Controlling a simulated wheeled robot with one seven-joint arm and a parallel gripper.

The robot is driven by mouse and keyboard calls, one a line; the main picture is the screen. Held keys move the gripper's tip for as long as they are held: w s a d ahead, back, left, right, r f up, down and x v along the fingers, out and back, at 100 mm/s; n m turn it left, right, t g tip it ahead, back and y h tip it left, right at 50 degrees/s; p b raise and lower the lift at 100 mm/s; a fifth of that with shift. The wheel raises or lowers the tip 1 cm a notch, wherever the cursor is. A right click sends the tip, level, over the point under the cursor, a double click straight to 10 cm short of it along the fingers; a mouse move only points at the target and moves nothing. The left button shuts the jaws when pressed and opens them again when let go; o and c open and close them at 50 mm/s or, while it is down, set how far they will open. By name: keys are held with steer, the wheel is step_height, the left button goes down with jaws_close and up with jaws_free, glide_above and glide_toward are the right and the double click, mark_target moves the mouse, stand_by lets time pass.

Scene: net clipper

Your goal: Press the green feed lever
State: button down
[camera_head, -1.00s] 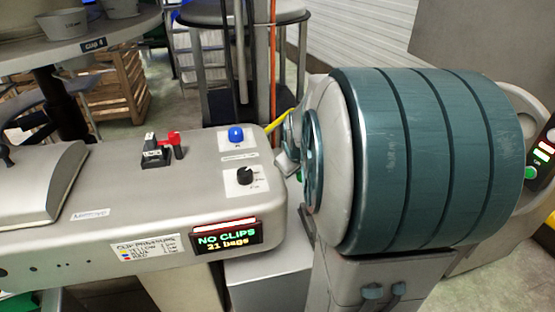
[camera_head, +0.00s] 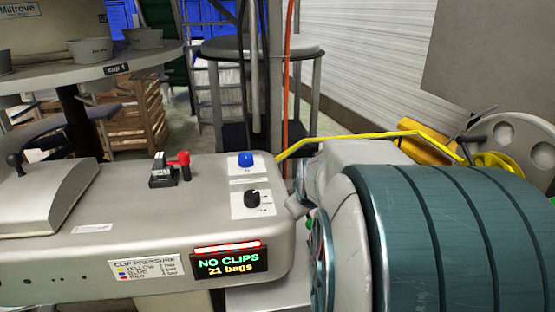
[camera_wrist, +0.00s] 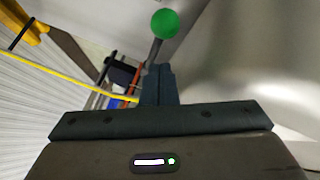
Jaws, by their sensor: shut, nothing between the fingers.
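The green feed lever shows in the wrist view as a green ball knob (camera_wrist: 165,24) on a thin dark stalk. My gripper (camera_wrist: 160,70) is shut and empty in the same view. Its fingertips lie just below the knob in the picture, close to the lower end of the visible stalk. I cannot tell whether they touch it. My gripper is not visible in the head view, and I cannot make out the green knob clearly there.
The grey clipper housing (camera_head: 140,215) carries a red-handled switch (camera_head: 178,160), a blue button (camera_head: 246,159), a black dial (camera_head: 252,198) and a display (camera_head: 227,261) reading "NO CLIPS 21 bags". A yellow bar (camera_head: 350,138) runs behind. My arm covers the lower right.

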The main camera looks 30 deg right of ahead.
steer(key=shift+r, duration=0.1)
steer(key=a+p+v, duration=0.1)
steer(key=p+v, duration=0.1)
steer(key=v, duration=0.9)
steer(key=shift+w+a+p, duration=0.15)
steer(key=shift+a+p, duration=0.2)
steer(key=shift+p, duration=0.05)
steer(key=s+a+g+y+p, duration=0.2)
steer(key=s+a+p, duration=0.1)
steer(key=a, duration=0.5)
steer(key=s+a+m+g+y+p, duration=0.1)
steer(key=s+a+g+p, duration=0.1)
steer(key=a+p, duration=0.3)
steer(key=s+a, duration=0.1)
steer(key=a, duration=0.3)
steer(key=shift+s+r+y+p, duration=0.15)
steer(key=shift+s+y+p, duration=0.1)
steer(key=shift+y+p, duration=0.15)
